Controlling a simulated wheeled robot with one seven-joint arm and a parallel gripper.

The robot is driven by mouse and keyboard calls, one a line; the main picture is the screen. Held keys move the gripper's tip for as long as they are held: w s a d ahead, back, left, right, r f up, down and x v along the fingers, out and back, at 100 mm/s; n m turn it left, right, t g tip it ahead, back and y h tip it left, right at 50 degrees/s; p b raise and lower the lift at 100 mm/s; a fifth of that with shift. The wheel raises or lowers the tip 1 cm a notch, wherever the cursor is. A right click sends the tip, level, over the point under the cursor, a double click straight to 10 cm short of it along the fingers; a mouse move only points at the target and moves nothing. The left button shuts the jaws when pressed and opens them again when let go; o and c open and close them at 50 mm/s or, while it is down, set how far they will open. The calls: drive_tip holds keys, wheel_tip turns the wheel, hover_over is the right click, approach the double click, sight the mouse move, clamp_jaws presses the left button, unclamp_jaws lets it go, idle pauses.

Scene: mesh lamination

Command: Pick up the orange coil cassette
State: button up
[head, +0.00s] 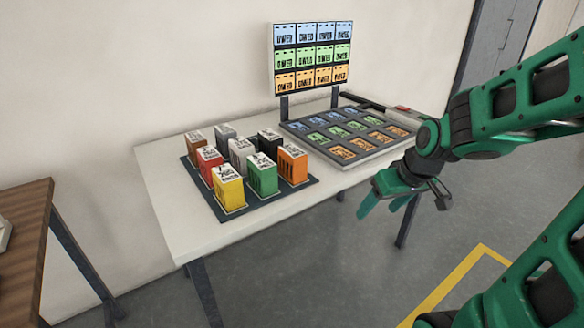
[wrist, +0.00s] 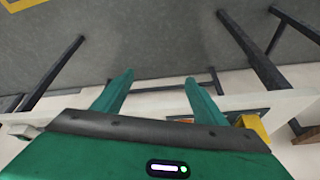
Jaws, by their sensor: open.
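The orange coil cassette (head: 292,166) stands upright on the dark mat (head: 222,212) at the right end of the front part of the group, beside the green cassette (head: 262,174). My gripper (head: 382,204) is open and empty, to the right of the orange cassette and apart from it, out past the table's front edge. In the wrist view my two green fingers (wrist: 158,90) are spread with nothing between them, over the floor and table edge. A small orange patch shows low at the right there, mostly hidden by the gripper body.
Yellow (head: 229,188), red (head: 210,166), brown (head: 196,145), white, grey and black cassettes crowd the same mat. A grey tray (head: 366,160) with coloured slots lies behind, below a label board (head: 311,58). A wooden table (head: 22,225) stands at left. The white table's front left is clear.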

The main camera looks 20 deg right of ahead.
drive_tip(key=w+a+n+t+y, duration=0.35)
drive_tip(key=w+a, duration=0.35)
drive_tip(key=w, duration=0.5)
drive_tip(key=t, duration=0.5)
approach(292, 157)
drive_tip(key=shift+y, duration=0.25)
drive_tip(key=w+f, duration=0.1)
drive_tip(key=w+d+f, duration=0.1)
drive_tip(key=w, duration=0.1)
drive_tip(key=shift+d+f, duration=0.1)
drive_tip(key=shift+f, duration=0.3)
drive_tip(key=shift+w, duration=0.35)
drive_tip(key=x, duration=1)
drive_tip(key=shift+w+d, duration=0.15)
drive_tip(key=shift+w, duration=0.05)
drive_tip(key=shift+r, duration=0.1)
drive_tip(key=c, duration=1.7)
